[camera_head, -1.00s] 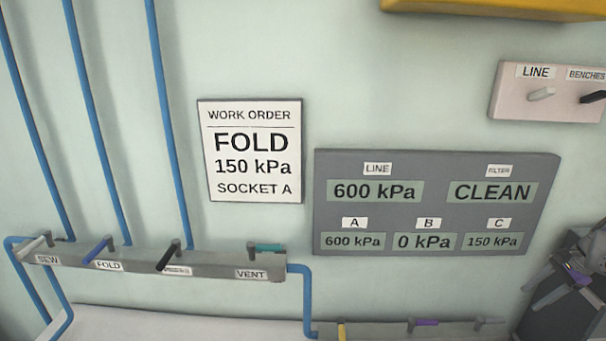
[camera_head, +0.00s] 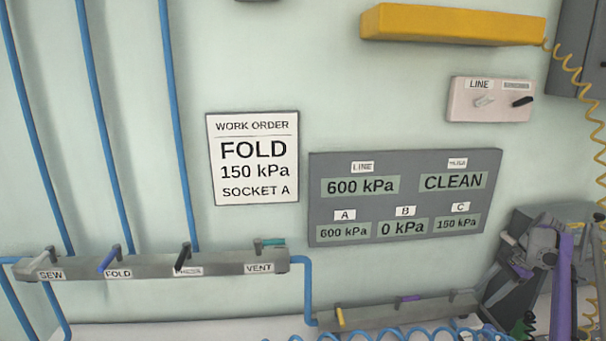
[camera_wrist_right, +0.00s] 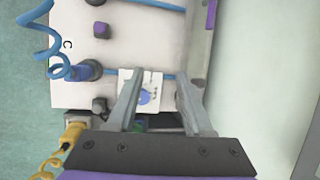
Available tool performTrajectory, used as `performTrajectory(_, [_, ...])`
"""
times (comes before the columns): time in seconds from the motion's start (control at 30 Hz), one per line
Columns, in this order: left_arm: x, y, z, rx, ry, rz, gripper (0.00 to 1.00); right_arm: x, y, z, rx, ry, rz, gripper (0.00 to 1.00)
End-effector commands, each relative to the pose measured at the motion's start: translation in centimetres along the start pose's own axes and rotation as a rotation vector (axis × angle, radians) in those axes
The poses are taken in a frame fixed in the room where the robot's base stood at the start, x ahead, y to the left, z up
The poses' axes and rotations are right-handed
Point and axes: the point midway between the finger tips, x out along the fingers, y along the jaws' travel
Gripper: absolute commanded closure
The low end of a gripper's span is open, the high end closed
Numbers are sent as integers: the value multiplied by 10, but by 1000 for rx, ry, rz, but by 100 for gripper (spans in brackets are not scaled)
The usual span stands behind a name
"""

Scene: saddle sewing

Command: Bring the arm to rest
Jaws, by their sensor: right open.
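My right gripper (camera_head: 532,262) shows at the lower right of the head view, held up in front of the wall. In the right wrist view its two grey fingers (camera_wrist_right: 160,92) are spread apart with nothing gripped between them. Behind the fingers are a white panel (camera_wrist_right: 115,38) marked C and a small card with a blue mark (camera_wrist_right: 150,92). I cannot tell how far the fingers are from the card. My left gripper is in neither view.
A valve bar (camera_head: 160,264) with several levers is at lower left. The grey gauge board (camera_head: 335,222) reads LINE 600, A 600, B 0, C 150 kPa. Blue coiled hose (camera_head: 400,333) crosses the bottom; yellow coiled hose (camera_head: 575,85) hangs at right. A yellow connector (camera_wrist_right: 76,132) is near my right gripper.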

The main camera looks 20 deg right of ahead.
Motion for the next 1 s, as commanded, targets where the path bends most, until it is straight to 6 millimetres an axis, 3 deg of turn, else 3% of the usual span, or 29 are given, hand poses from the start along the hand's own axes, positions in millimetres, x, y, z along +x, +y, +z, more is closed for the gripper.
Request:
performTrajectory(0.03, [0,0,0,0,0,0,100,5,-11,24,-52,10,11,49])
performTrajectory(0.2, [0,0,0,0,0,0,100,21,-30,81,-201,58,37,49])
performTrajectory(0.37, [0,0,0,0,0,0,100,41,-38,150,-380,109,62,49])
performTrajectory(0.47, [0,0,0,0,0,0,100,58,-33,203,-526,147,78,49])
performTrajectory(0.57, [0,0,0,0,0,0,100,76,-18,255,-683,187,91,49])
performTrajectory(0.7, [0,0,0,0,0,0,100,102,17,318,-907,239,101,49])
performTrajectory(0.9, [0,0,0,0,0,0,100,143,88,387,-1235,308,97,49])
performTrajectory(1.0, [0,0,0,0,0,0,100,165,130,410,-1403,342,87,49])
